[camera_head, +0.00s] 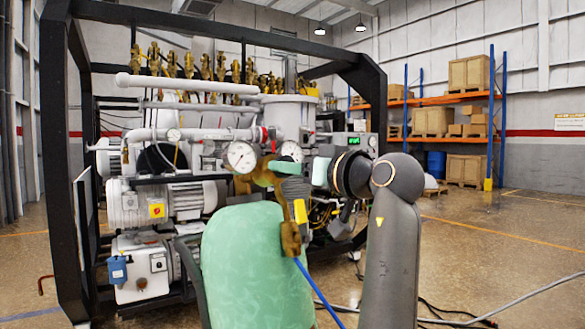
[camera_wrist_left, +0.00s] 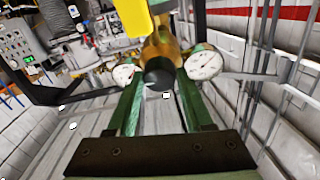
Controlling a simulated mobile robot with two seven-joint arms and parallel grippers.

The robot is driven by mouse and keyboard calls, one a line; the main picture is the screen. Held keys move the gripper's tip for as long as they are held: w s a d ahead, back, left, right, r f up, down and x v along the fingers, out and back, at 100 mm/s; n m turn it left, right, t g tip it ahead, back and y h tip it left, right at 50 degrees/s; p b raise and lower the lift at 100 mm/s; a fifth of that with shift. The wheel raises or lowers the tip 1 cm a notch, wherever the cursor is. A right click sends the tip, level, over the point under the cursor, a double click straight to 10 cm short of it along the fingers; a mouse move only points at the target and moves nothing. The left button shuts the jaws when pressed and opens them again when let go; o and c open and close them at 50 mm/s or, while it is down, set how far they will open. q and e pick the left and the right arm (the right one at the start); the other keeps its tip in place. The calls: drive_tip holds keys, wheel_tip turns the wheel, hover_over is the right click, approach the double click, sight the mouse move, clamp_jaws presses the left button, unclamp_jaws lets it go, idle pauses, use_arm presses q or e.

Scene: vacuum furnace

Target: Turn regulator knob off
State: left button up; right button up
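The regulator has a brass body with a round white gauge on each side; the left gauge (camera_head: 240,156) and right gauge (camera_head: 291,151) show in the head view. In the left wrist view, the dark round knob (camera_wrist_left: 159,77) faces the camera in front of the brass body (camera_wrist_left: 161,45). My left gripper (camera_head: 264,172) is at the regulator. Its green fingers (camera_wrist_left: 160,86) stand apart, one on each side of the knob. I see no clear grip on it; contact cannot be told. The gripper hides the knob in the head view.
A light green rounded body (camera_head: 255,265) stands in front, with a blue hose (camera_head: 318,292) beside it. A yellow tag (camera_wrist_left: 131,16) hangs near the regulator. The furnace machinery within a black frame (camera_head: 55,150) is behind. Open floor and cables lie at right.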

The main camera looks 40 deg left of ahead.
use_arm(q)
clamp_jaws()
use_arm(e)
drive_tip(key=shift+s+f, duration=0.15)
drive_tip(key=shift+s, duration=0.15)
